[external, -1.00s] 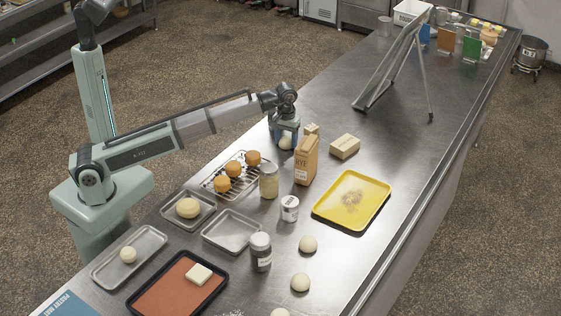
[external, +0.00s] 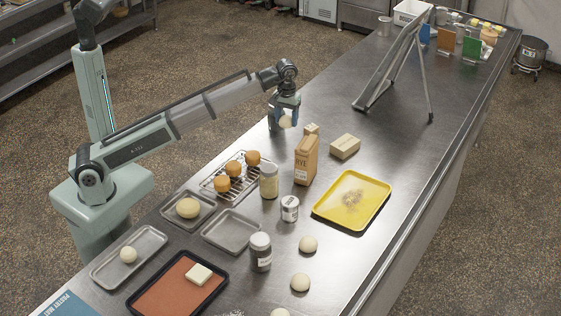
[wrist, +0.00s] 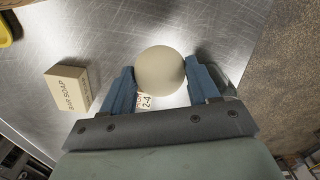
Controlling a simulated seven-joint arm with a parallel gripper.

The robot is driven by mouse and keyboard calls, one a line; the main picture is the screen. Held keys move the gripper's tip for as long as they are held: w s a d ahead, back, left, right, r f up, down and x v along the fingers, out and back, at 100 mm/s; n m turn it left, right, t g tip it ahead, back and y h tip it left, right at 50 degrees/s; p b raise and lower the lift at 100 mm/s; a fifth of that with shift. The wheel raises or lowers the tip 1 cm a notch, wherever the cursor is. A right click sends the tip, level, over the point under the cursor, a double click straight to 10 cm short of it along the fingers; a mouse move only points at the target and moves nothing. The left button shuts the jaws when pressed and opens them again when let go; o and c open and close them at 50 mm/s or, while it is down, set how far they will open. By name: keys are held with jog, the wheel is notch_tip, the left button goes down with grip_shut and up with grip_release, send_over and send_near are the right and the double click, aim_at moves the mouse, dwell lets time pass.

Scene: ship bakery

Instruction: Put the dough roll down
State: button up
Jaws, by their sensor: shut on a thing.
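The dough roll (external: 285,122) is a pale, round ball held between the fingers of my gripper (external: 284,117). In the wrist view the dough roll (wrist: 160,71) sits between the two blue fingers of my gripper (wrist: 162,88), which are shut on it. The gripper points down over the steel table (external: 330,95), behind the rye box. The ball appears to be raised above the table top. A small tag reading "2-4" (wrist: 146,101) shows just below the ball in the wrist view, partly hidden by the gripper.
The rye box (external: 305,160), a small box (external: 311,129) and a soap box (external: 345,146) stand close by. A wire rack with buns (external: 209,187), jars, a yellow tray (external: 325,212) and loose dough balls are nearer. Bare steel lies beyond, up to the metal stand (external: 383,77).

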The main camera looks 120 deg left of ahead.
jog(key=shift+a+r, duration=0.1)
jog(key=shift+r, duration=0.1)
jog(key=w+a+r+n, duration=0.1)
jog(key=w+a, duration=0.2)
jog(key=w, duration=0.3)
jog(key=m, duration=0.3)
send_over(347, 193)
jog(key=shift+s+f, duration=0.1)
jog(key=shift+f, duration=5.15)
